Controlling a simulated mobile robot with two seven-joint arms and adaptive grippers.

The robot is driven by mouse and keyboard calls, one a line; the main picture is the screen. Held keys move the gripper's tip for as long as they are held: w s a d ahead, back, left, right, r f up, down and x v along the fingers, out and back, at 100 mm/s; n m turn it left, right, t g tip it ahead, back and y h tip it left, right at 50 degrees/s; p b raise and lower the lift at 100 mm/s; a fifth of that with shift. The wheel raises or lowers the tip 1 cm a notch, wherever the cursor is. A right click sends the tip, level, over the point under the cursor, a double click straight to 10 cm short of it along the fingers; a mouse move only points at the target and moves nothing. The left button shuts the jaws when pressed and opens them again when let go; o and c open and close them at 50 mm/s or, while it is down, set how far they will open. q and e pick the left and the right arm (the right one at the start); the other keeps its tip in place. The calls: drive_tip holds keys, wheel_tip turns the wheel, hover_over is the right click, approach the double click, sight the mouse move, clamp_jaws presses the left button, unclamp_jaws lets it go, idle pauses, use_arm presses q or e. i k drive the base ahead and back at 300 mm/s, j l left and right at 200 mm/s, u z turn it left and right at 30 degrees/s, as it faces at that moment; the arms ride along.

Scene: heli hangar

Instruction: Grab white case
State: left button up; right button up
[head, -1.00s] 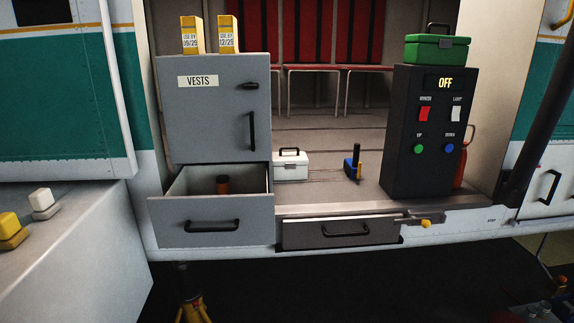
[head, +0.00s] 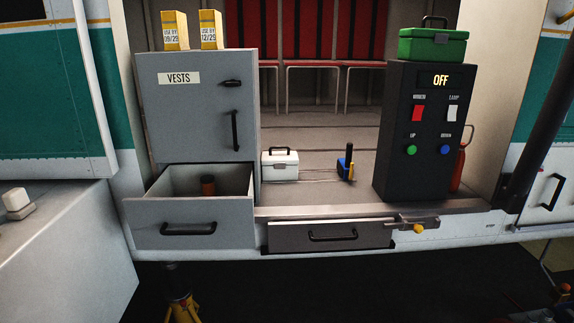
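The white case (head: 280,166) stands upright on the helicopter cabin floor, just right of the grey vests cabinet. It is a small white box with a black handle on top and a latch on its front. It shows whole in the head view, with nothing in front of it. Neither of my grippers is in view.
The grey cabinet (head: 200,108) has its lower drawer (head: 150,224) pulled out, with a dark cylinder (head: 208,186) inside. A blue and black tool (head: 346,163) stands right of the case. Further right is a black control box (head: 427,175) with a green case (head: 432,46) on top.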

sight(275, 165)
drive_tip(key=i+l, duration=0.15)
drive_tip(key=l, duration=0.3)
drive_tip(key=i+l, duration=0.1)
drive_tip(key=l, duration=0.3)
drive_tip(key=i+l+u, duration=0.1)
drive_tip(key=l, duration=0.35)
drive_tip(key=i+l, duration=0.15)
drive_tip(key=l, duration=0.3)
drive_tip(key=i+l, duration=0.15)
drive_tip(key=l, duration=0.3)
